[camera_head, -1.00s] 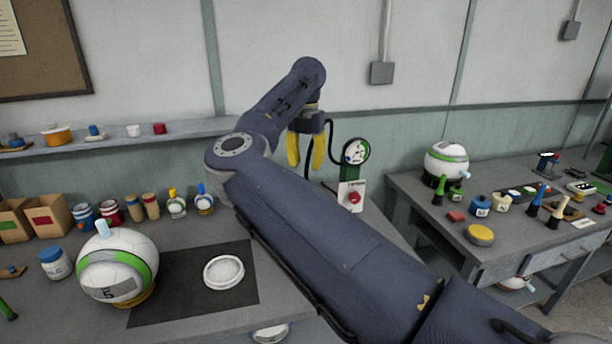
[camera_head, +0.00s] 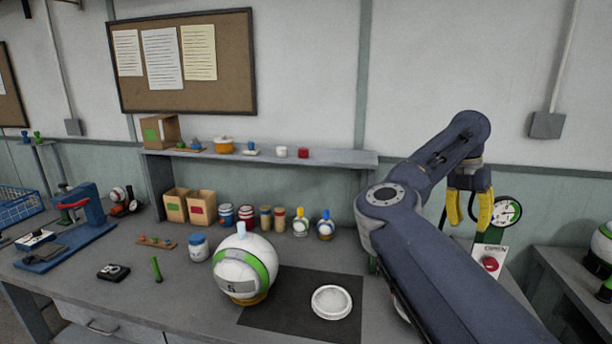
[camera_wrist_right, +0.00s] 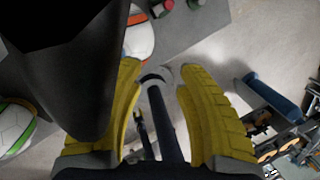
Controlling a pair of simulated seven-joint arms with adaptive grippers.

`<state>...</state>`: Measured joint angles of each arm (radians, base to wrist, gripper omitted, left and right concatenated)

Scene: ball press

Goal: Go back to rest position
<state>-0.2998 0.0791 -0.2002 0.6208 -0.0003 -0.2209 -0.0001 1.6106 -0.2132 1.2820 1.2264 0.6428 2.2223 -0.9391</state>
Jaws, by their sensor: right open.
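My right gripper (camera_head: 469,207) has yellow fingers that are apart with nothing between them. It hangs in the air at the right in the head view, just left of the round gauge (camera_head: 507,212) and above the red button (camera_head: 490,264). In the right wrist view my right gripper (camera_wrist_right: 165,100) shows both yellow fingers spread, with a dark rod and grey surface beyond them. My left gripper is not in view.
A shelf (camera_head: 340,158) runs behind. A blue press (camera_head: 75,225) stands at the far left. Another ball (camera_head: 602,245) is at the right.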

